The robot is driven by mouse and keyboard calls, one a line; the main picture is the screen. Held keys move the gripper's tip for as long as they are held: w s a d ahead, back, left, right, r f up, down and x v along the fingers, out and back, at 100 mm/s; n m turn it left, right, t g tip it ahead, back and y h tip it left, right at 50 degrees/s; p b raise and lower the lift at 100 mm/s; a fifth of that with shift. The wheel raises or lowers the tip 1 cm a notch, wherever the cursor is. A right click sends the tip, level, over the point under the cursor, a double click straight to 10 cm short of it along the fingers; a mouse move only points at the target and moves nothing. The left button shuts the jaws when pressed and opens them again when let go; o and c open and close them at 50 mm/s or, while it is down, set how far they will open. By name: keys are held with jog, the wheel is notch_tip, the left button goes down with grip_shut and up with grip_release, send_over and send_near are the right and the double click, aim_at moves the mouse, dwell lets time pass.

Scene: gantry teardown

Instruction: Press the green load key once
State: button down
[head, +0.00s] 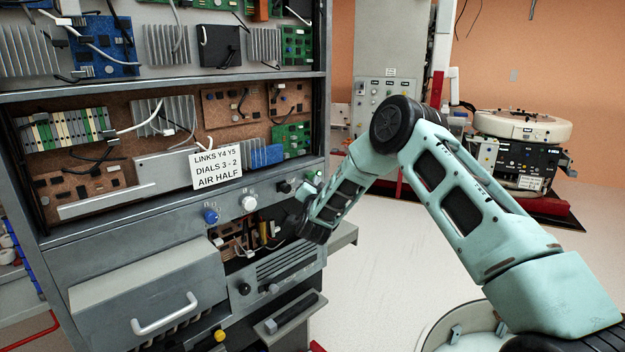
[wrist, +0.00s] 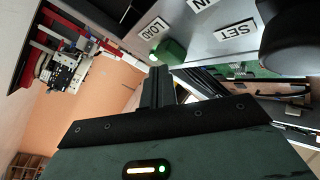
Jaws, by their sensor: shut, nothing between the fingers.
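The green load key (wrist: 172,51) is a small block on a grey panel in the wrist view, beside a white label reading LOAD (wrist: 152,32). My gripper (wrist: 158,73) is shut and empty, with its dark fingertips just below the key in the picture. I cannot tell whether the tips touch the key or a small gap remains. In the head view my arm reaches to the right end of the console's control strip, and its wrist hides much of that area.
A large dark round knob (wrist: 295,40) sits close by on the panel, near a SET label (wrist: 236,34). The head view shows blue (head: 210,216) and white (head: 249,203) dials left of my wrist.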

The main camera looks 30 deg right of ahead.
jog(key=shift+s+d, duration=0.15)
jog(key=shift+s, duration=0.45)
jog(key=s, duration=0.2)
jog(key=s+d, duration=0.1)
jog(key=s, duration=0.2)
jog(key=shift+s+d, duration=0.25)
jog(key=shift+s, duration=0.15)
dwell(0.6)
